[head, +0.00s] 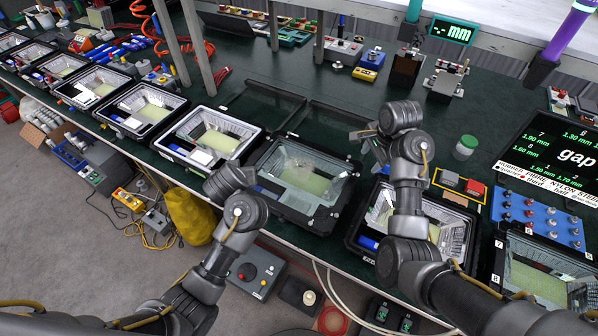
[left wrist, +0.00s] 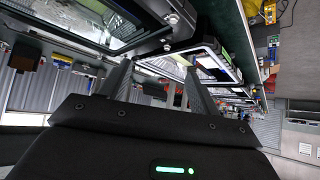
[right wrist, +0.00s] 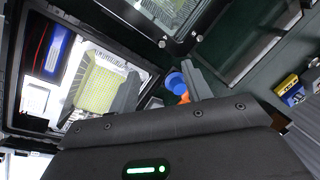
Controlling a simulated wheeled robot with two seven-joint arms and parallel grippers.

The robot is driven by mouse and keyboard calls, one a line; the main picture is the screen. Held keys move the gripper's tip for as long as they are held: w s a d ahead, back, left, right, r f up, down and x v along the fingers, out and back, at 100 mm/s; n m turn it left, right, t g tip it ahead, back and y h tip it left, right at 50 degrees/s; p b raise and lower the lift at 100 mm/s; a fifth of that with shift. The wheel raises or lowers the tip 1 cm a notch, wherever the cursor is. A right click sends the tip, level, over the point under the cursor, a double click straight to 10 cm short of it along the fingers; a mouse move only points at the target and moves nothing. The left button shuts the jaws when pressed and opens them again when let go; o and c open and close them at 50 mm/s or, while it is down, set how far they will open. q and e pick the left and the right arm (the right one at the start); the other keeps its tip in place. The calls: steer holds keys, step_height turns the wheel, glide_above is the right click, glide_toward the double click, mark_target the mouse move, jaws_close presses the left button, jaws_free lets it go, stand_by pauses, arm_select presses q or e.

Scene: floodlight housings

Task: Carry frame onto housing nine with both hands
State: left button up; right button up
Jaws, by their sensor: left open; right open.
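A dark glazed frame (head: 331,214) with corner screws lies over the middle housing, whose pale LED panel shows through the glass. I cannot tell if it sits flush, and no number nine is readable. My left gripper (head: 229,180) is open near the frame's left side. The frame's edge shows at upper left in the left wrist view (left wrist: 150,42). My right gripper (head: 368,140) is open near the frame's far right corner. The frame also shows at the top of the right wrist view (right wrist: 187,38). Neither gripper appears to hold anything.
An open housing (head: 452,207) stands right of the frame, partly behind my right arm. A white-rimmed housing (head: 250,130) stands left. Dark empty outlines (head: 262,92) lie behind.

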mark_target(359, 175)
arm_select(q)
steer(key=shift+w+a+f, duration=0.15)
steer(key=shift+w+f, duration=0.2)
steer(key=shift+w, duration=0.05)
steer(key=x, duration=1)
arm_select(e)
steer(key=x, duration=1)
steer(key=shift+w+f, duration=0.15)
steer(key=shift+f, duration=0.25)
arm_select(q)
steer(key=c, duration=1)
arm_select(e)
steer(key=c, duration=1)
arm_select(q)
steer(key=shift+s, duration=0.1)
jaws_close()
arm_select(e)
steer(key=shift+a, duration=0.1)
jaws_close()
arm_select(q)
steer(key=shift+d, duration=0.25)
